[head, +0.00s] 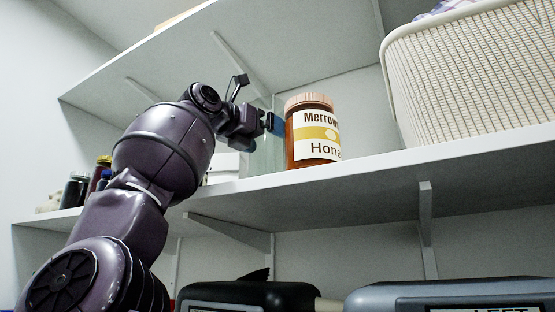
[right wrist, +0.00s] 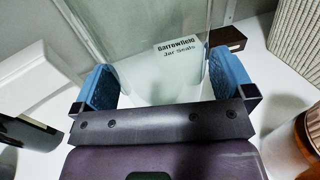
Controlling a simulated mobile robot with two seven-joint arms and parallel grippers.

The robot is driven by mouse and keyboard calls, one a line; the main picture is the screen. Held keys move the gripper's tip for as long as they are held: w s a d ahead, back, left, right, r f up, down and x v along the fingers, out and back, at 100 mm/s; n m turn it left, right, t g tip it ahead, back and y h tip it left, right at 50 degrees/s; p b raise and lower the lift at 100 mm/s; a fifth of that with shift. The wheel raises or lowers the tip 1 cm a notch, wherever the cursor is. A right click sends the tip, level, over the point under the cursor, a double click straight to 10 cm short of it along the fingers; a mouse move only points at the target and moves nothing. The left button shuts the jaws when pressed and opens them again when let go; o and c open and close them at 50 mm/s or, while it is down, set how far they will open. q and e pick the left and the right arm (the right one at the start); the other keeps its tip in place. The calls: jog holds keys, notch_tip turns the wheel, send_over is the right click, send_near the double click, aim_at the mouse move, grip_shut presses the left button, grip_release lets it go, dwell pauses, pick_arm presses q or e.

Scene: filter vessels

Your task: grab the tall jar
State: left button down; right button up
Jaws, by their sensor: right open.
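A tall clear glass jar (head: 264,155) stands on the shelf just left of the honey jar, partly hidden by my arm. In the right wrist view the clear glass (right wrist: 135,38) rises between the two blue fingers of my right gripper (right wrist: 163,76). The gripper is open, with a finger on each side of the glass; whether either touches it I cannot tell. A pale surface lettered "Jar Seals" shows at the glass; whether it is on or behind it is unclear. In the head view the gripper (head: 272,123) is at the jar's upper part. My left gripper is not in view.
The honey jar (head: 308,130) with a copper lid stands close right; it also shows in the right wrist view (right wrist: 284,158). A woven basket (head: 470,80) is farther right. Small dark jars (head: 76,190) stand left. An upper shelf (head: 190,55) overhangs. Cases (head: 250,296) sit below.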

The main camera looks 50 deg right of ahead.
jog(key=shift+a, duration=0.1)
jog(key=shift+c, duration=1.1)
jog(key=c, duration=0.8)
jog(key=shift+o, duration=0.2)
jog(key=shift+r, duration=0.15)
